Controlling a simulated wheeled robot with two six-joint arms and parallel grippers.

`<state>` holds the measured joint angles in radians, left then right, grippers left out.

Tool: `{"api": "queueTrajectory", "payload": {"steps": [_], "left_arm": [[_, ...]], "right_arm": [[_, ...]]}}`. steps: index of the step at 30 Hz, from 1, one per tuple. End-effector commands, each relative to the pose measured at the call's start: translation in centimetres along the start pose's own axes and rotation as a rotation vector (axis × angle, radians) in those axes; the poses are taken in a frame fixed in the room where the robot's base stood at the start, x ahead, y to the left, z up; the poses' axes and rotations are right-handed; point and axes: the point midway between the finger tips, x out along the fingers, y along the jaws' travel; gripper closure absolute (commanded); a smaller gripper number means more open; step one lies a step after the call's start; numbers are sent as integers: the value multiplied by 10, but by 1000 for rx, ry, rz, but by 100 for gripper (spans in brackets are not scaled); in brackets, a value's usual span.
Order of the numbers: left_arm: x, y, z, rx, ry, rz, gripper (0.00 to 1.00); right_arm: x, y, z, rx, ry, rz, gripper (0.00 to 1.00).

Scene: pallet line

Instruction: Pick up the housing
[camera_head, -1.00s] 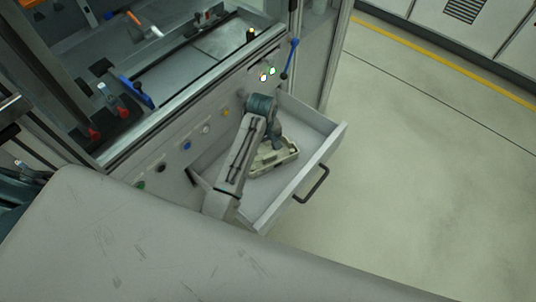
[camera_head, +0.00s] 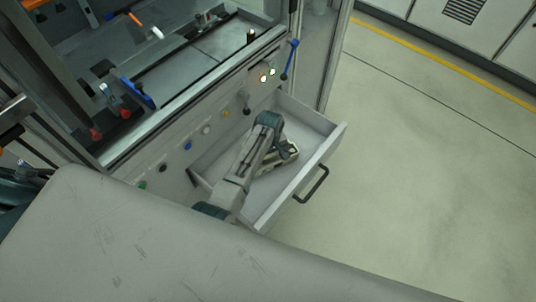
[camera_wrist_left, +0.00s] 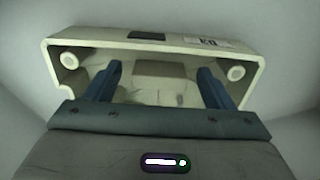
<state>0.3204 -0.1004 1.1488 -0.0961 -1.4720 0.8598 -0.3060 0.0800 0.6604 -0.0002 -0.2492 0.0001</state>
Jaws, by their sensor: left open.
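The housing (camera_head: 288,153) is a cream, open box-like part lying in the open drawer. In the head view my left arm covers much of it. In the left wrist view the housing (camera_wrist_left: 165,52) fills the upper middle, with its hollow side, two round bosses and a small label showing. My left gripper (camera_wrist_left: 158,80) is open, with its two blue fingers apart in front of the housing's hollow, between the bosses. I cannot tell whether the fingers touch it. My right gripper is not in view.
The drawer (camera_head: 322,160) has a dark handle (camera_head: 312,185) and walls close around the arm. The machine front above it carries buttons, lit lamps and a blue lever (camera_head: 290,60). Clear floor (camera_head: 430,190) lies to the right.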

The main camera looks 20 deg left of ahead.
Motion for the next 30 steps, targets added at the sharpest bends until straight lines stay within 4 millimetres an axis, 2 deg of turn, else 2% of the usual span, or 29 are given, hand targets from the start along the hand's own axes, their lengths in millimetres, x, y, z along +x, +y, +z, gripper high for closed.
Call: {"api": "queueTrajectory", "payload": {"steps": [3,9,15,18,26,30], "left_arm": [[6,0,0,0,0,0,24],[7,0,0,0,1,1,24],[6,0,0,0,0,1,63],[6,0,0,0,1,2,78],[2,1,0,0,1,3,78],[-18,1,0,0,2,5,78]], "right_arm": [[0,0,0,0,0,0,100],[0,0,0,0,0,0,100],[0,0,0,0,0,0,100],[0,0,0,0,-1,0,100],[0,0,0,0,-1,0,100],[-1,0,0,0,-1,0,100]]}}
